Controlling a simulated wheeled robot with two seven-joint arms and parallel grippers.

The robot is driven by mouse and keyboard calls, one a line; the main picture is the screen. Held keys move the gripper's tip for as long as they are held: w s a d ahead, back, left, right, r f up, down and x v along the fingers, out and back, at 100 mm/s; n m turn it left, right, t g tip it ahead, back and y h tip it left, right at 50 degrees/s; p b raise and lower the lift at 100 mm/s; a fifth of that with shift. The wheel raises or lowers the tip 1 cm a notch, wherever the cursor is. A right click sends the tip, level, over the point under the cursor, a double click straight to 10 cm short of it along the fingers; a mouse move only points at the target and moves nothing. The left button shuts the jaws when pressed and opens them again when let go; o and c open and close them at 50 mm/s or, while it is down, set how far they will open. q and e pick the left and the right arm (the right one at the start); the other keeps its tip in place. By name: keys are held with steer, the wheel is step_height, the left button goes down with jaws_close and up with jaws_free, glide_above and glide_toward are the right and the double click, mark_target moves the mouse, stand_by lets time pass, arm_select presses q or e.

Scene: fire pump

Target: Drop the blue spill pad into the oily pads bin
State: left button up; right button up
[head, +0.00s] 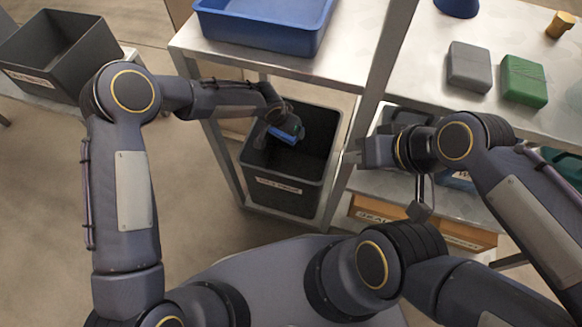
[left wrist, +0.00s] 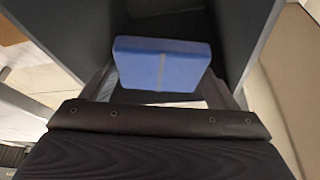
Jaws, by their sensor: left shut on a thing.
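The blue spill pad (head: 287,136) is held in my left gripper (head: 284,128), inside or just over the mouth of a dark grey bin (head: 285,201) under the bench. The bin has a small white label that I cannot read clearly. In the left wrist view the blue pad (left wrist: 160,62) sits at the fingertips, with dark bin walls (left wrist: 60,30) around it. My left gripper is shut on the pad. My right gripper (head: 352,156) is beside the bench frame to the right of the bin; its finger gap is not clear.
A blue tray (head: 262,38) stands on the bench above the bin. A grey block (head: 469,66) and a green block (head: 523,80) lie on the right bench. Another dark labelled bin (head: 62,58) stands at far left. Metal bench legs flank the bin.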

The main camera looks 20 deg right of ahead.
arm_select(q)
steer(key=shift+f+b, duration=0.3)
steer(key=shift+f, duration=0.6)
steer(key=o, duration=0.9)
steer(key=shift+r, duration=0.1)
steer(key=p+v, duration=0.2)
steer(key=v, duration=0.4)
steer(key=shift+r, duration=0.15)
steer(key=shift+s+a+r, duration=0.25)
steer(key=shift+s+r, duration=0.05)
steer(key=shift+r, duration=0.25)
